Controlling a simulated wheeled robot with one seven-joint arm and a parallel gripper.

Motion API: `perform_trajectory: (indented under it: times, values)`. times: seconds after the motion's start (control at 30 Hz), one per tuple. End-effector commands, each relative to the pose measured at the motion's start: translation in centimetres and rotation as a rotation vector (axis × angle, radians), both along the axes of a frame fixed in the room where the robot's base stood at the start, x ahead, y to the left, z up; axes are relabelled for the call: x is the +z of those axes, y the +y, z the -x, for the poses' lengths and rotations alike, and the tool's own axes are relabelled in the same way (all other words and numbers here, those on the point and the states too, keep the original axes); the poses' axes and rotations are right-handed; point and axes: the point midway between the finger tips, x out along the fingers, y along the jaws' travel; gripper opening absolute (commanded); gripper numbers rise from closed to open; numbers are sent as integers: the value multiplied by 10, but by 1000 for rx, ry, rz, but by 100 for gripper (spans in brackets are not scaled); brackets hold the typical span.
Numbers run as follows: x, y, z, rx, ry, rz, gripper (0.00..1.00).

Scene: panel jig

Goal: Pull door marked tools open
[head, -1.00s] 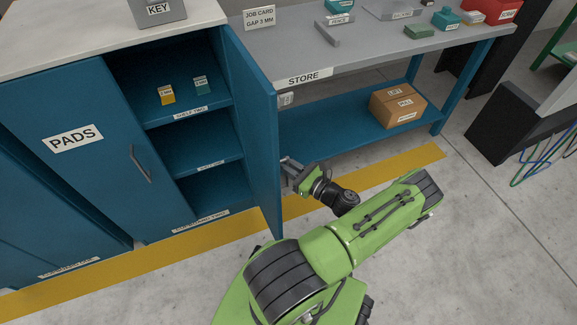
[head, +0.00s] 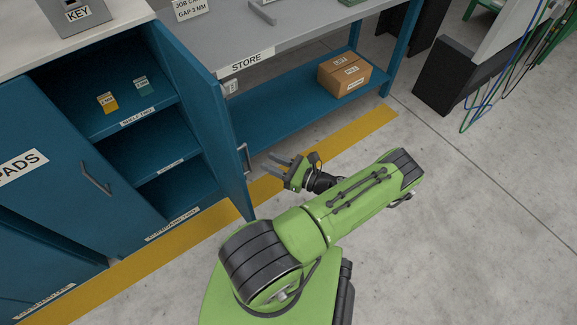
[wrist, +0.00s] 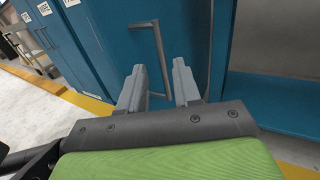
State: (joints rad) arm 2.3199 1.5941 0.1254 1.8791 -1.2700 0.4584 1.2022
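A blue cupboard door (head: 197,110) stands swung out from the cupboard, showing shelves inside. Its outer face is turned away in the head view, so I cannot read any "tools" mark on it. Its grey bar handle (head: 244,158) sticks out on the right side, and a bar handle (wrist: 160,58) shows upright in the wrist view. My gripper (head: 278,162) is just right of the door handle, apart from it. In the wrist view my gripper (wrist: 158,82) has its two fingers spread with nothing between them, and the handle lies beyond the fingertips.
A shut door marked PADS (head: 50,180) is at left. Shelves (head: 150,155) hold a yellow and a green tag. A bench marked STORE (head: 290,45) stands behind, with a cardboard box (head: 343,75) on its lower shelf.

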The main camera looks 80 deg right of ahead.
Motion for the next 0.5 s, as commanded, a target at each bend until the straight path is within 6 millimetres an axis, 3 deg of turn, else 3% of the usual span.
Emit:
perform_trajectory:
  times: [0.1,0.2,0.5]
  values:
    - [0,6,32,-5,1,2,33]
    - [0,11,51,-4,0,2,33]
    - [0,15,64,1,-1,0,33]
